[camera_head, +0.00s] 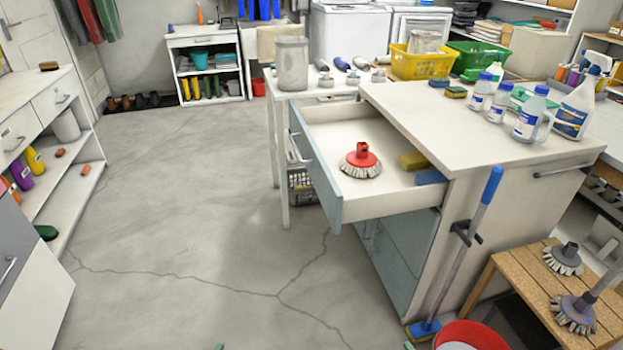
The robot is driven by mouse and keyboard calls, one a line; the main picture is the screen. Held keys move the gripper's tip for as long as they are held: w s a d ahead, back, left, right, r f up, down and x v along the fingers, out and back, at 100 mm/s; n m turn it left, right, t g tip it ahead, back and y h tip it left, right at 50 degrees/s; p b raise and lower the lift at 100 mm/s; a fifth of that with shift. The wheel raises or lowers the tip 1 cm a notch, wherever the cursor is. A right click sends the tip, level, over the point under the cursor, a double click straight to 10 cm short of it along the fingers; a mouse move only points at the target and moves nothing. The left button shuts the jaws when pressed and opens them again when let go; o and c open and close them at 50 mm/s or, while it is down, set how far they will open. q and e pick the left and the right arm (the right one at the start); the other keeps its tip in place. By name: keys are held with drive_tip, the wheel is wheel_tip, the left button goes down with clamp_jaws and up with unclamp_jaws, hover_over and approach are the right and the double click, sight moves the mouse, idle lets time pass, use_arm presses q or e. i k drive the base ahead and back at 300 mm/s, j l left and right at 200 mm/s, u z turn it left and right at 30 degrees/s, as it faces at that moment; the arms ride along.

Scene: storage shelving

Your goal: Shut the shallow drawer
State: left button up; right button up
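The shallow drawer (332,182) is pulled out to the left from the top of the white cabinet (470,135). Its pale blue front has a bar handle facing left. Inside lie a round brush with a red top (361,163), a yellow sponge (412,161) and a blue sponge (431,177). Only small green tips show at the bottom edge, apparently my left gripper (219,346) and my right gripper (408,345). Both are far below the drawer and apart from it; their opening is hidden.
A blue-handled mop (470,240) leans at the cabinet's near side, by a red bucket (470,338) and a wooden stool (530,290) with brushes. Bottles (530,112) stand on the cabinet top. White shelving (45,120) is at left. The cracked floor between is clear.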

sight(323, 135)
drive_tip(key=i+l+z, duration=0.3)
drive_tip(key=i, duration=0.15)
drive_tip(key=i+l+z, duration=0.15)
drive_tip(key=i+z, duration=0.15)
drive_tip(key=i, duration=0.15)
